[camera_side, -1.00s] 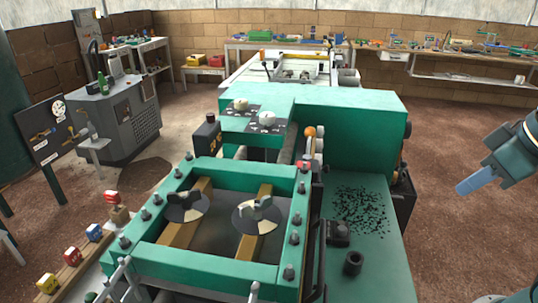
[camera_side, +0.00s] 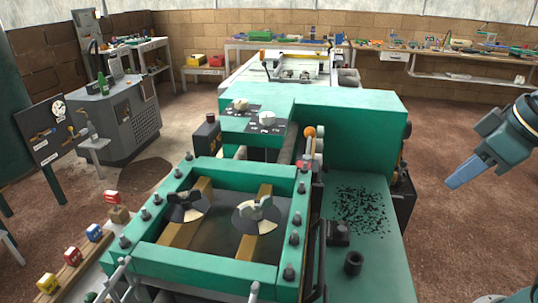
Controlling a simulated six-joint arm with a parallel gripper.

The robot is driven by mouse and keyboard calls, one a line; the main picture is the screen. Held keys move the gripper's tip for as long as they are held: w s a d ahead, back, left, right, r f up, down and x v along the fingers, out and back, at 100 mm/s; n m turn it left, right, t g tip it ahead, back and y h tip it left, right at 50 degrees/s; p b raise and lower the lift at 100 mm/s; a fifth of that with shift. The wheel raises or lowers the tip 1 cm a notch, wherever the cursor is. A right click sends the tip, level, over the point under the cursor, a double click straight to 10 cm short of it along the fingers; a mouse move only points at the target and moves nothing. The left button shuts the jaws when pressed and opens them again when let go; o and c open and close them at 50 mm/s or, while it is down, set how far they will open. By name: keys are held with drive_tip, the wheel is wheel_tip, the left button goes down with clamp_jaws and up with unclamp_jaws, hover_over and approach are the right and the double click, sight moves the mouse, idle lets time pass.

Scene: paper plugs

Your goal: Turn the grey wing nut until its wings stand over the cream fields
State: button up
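Two wing nuts stand on round discs with dark and cream fields inside the green frame (camera_side: 212,273). The left wing nut (camera_side: 184,202) looks dark grey. The right wing nut (camera_side: 258,208) looks grey, and its wings spread roughly sideways across its disc. Cream fields (camera_side: 265,227) show at the near side of the right disc. The wings are too small in view to tell exactly which fields they cover. My gripper (camera_side: 455,184) is far to the right, in the air, pointing down and left, apart from both nuts. Its blue fingers overlap, so their gap is hidden.
The green machine body (camera_side: 350,125) with an orange-topped lever (camera_side: 309,132) stands behind and right of the frame. A green bench top with black specks (camera_side: 360,210) lies between the frame and my gripper. Bolts line the frame rim. Coloured blocks (camera_side: 94,232) stand at left.

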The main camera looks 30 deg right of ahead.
drive_tip(key=w+a+r+n+g, duration=0.2)
drive_tip(key=w+a+r+n, duration=0.25)
drive_tip(key=w+r, duration=0.2)
drive_tip(key=r+n+g, duration=0.1)
drive_tip(key=n+g, duration=0.2)
drive_tip(key=n, duration=0.9)
hover_over(254, 207)
drive_tip(key=shift+s, duration=0.1)
drive_tip(key=shift+f, duration=6.85)
drive_tip(key=shift+c, duration=0.4)
clamp_jaws()
